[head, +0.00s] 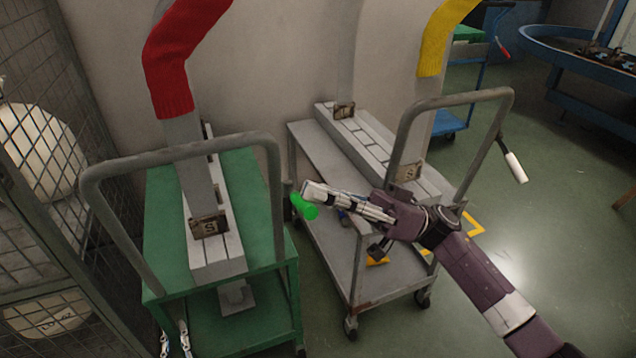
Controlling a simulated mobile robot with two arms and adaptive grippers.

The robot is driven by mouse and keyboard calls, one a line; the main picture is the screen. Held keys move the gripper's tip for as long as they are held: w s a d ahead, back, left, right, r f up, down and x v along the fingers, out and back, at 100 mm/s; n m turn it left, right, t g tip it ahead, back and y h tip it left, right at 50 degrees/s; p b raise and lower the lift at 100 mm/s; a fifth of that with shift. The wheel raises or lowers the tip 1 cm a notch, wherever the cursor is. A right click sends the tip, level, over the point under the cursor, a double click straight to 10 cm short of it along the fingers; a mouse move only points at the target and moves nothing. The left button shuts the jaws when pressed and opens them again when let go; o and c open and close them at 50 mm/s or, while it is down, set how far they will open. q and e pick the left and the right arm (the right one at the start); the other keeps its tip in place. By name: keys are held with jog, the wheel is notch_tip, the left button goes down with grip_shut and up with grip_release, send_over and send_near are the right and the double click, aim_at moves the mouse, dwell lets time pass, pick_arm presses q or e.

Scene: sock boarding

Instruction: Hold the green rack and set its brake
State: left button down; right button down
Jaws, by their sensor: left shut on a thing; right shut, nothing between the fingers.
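The green rack (262,262) is a cart at the left with a grey tube handle. It bears a grey board base and an upright board wearing a red sock (172,62). A bright green brake grip (306,208) shows at its right side. My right gripper (312,192) is shut and empty, its fingertips at this grip and partly covering it; I cannot tell if they touch. My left gripper (175,342) shows only as fingertips at the bottom edge. It is shut on the rack's front left post; its arm is out of view.
A grey cart (330,235) with boards stands close on the right, under my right arm; its white-gripped lever (515,167) sticks out. A wire cage (45,130) stands at the left. Floor at the right is clear.

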notch_tip(320, 180, down, 8)
jog(key=n+g, duration=0.4)
jog(key=n, duration=0.2)
jog(key=shift+s+r+n+g+h, duration=0.2)
jog(key=shift+r+n+g+h, duration=0.05)
jog(key=shift+n+g+h, duration=0.05)
